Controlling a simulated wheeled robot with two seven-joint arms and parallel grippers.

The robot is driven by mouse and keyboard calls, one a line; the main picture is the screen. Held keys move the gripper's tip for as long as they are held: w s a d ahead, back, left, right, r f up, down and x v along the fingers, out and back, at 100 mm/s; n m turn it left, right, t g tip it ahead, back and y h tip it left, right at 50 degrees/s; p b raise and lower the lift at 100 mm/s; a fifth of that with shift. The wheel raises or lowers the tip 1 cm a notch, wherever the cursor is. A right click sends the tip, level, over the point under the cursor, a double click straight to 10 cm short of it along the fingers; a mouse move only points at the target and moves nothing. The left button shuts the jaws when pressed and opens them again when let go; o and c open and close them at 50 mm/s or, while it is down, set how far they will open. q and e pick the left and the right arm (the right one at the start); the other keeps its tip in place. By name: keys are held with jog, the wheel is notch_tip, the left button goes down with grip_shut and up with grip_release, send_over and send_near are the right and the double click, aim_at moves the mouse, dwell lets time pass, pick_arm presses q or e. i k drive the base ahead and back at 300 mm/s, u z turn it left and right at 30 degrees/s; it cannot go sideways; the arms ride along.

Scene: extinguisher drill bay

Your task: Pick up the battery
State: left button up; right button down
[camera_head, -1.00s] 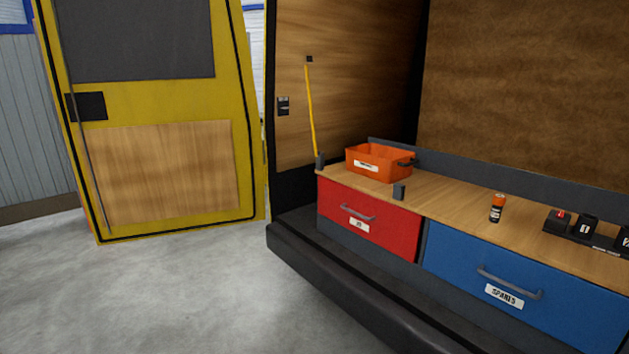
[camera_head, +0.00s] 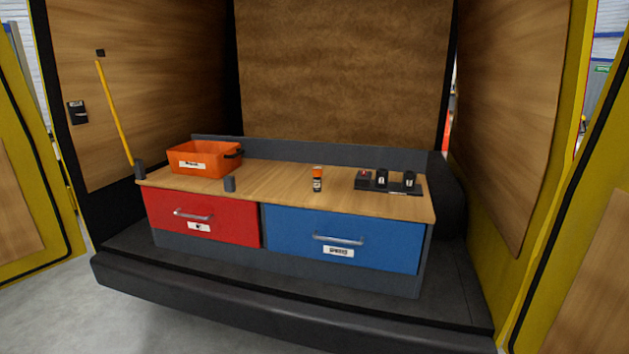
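The battery (camera_head: 317,179), a small upright cylinder with an orange top and a dark lower body with a pale label, stands on the wooden worktop (camera_head: 275,184) near its middle. Nothing touches it or hides it. Neither of my grippers shows in the head view.
An orange bin (camera_head: 205,158) stands at the worktop's left, with a small dark grey block (camera_head: 229,184) nearby. A black holder (camera_head: 391,187) with several dark items is at the right. Below are a red drawer (camera_head: 203,218) and a blue drawer (camera_head: 342,239), both shut. A dark step (camera_head: 270,318) runs in front.

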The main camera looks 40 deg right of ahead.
aim_at(316, 172)
jog(key=z, duration=0.05)
jog(key=k, duration=0.65)
jog(key=u, duration=0.75)
jog(key=i, duration=2.65)
jog(key=z, duration=0.85)
jog(key=i, duration=0.75)
jog(key=z, duration=0.95)
